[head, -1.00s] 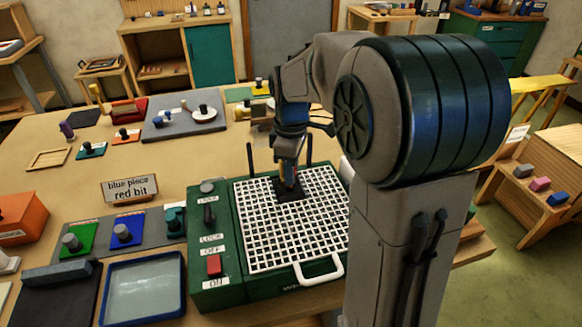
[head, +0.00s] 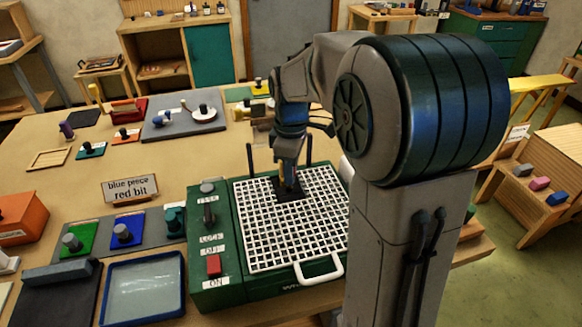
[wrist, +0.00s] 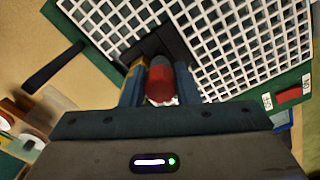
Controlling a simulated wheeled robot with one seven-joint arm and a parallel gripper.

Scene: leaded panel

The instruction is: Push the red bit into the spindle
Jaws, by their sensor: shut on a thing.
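My gripper (head: 290,184) points down over the green grinder (head: 215,280) with its white grid top (head: 262,235). In the wrist view its two dark blue fingers (wrist: 160,88) are shut on the red bit (wrist: 159,80), a short red cylinder. In the head view the bit is hidden by the fingers. A black block (head: 279,187) sits on the rear part of the grid, right at the fingertips; it also shows in the wrist view (wrist: 168,42). The spindle itself cannot be told apart, and I cannot tell how deep the bit sits.
The grinder's left side has a lever (head: 208,210) and a red switch (head: 214,265). A blue-rimmed tray (head: 145,287) and green and blue pads with knobs lie at left.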

